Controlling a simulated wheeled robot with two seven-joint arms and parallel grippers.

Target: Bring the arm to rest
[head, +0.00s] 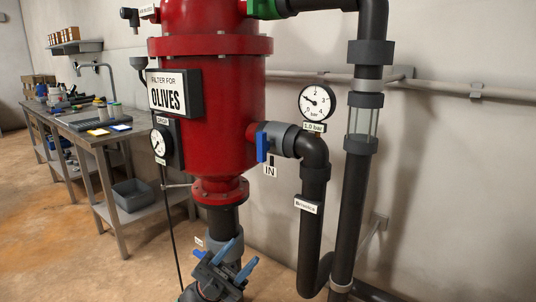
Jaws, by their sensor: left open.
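My left gripper (245,251) is at the bottom centre of the head view, in front of the foot of the red filter. Its two blue fingers stand apart, pointing up and to the right, with nothing seen between them. The dark pipe and grey collar (223,220) below the filter are behind it; I cannot tell whether it touches them. A small blue handle (198,254) shows just left of the fingers, under a small white tag. The rest of my left arm is hardly seen. My right gripper is not in view.
The red filter tank (215,120) bears an OLIVES sign (166,93). Right of it are a blue inlet handle (262,146), a pressure gauge (317,102) and dark upright pipes (313,225). A metal bench (95,136) stands at left. Open floor (70,250) lies at lower left.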

